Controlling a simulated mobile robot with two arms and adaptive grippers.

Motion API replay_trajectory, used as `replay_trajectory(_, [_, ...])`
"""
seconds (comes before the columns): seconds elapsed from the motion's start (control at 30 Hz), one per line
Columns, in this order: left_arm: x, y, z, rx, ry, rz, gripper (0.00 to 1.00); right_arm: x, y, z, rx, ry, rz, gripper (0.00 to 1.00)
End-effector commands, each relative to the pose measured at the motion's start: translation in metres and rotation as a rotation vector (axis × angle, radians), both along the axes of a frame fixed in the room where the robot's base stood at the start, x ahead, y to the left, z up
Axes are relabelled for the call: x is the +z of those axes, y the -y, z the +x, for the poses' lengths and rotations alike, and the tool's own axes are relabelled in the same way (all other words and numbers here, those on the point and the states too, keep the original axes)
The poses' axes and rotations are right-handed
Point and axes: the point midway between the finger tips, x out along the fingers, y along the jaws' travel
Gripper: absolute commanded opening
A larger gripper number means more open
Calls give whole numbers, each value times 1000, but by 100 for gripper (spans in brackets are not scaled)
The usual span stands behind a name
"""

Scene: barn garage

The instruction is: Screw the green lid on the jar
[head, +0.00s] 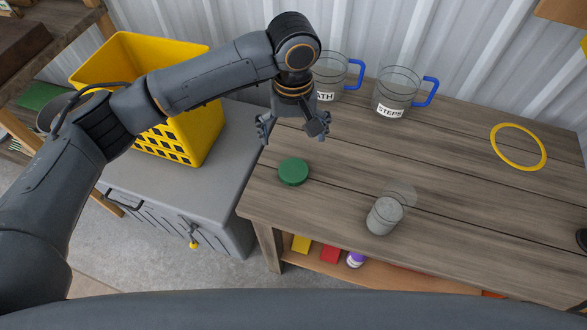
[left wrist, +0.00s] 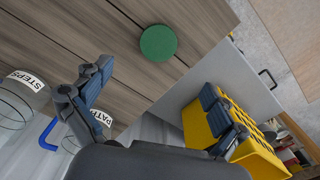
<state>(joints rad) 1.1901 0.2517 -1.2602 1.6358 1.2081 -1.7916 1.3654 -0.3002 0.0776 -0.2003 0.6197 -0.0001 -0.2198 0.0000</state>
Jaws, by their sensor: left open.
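The green lid (head: 293,171) lies flat on the wooden table (head: 330,205) near its left edge; it also shows in the left wrist view (left wrist: 158,43). My left gripper (head: 292,128) is open and empty above the table, a little behind the lid. Its two fingers show spread apart in the left wrist view (left wrist: 155,92). The jar is not visible in the left wrist view. My right gripper is not in view.
Two glass mugs with blue handles, one labelled STEPS (head: 394,94) and one partly hidden (head: 330,76), stand at the back. A yellow ring (head: 518,147) lies at the right. A yellow basket (head: 196,125) sits on the grey cabinet (head: 225,165). The table between lid and jar is clear.

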Motion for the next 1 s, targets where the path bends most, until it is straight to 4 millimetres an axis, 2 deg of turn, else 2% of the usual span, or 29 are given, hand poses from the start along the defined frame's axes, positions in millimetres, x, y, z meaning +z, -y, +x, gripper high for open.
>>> replay_trajectory(0.2, [-43, -1, 0, 1, -3, 2, 96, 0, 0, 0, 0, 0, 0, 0])
replay_trajectory(0.4, [-73, 0, 0, 0, -1, 1, 96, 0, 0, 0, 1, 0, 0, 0])
replay_trajectory(0.87, [-82, 0, 0, -1, 0, 1, 96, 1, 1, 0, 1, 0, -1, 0])
replay_trajectory(1.0, [-100, 0, 1, -1, -1, 2, 96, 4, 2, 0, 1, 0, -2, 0])
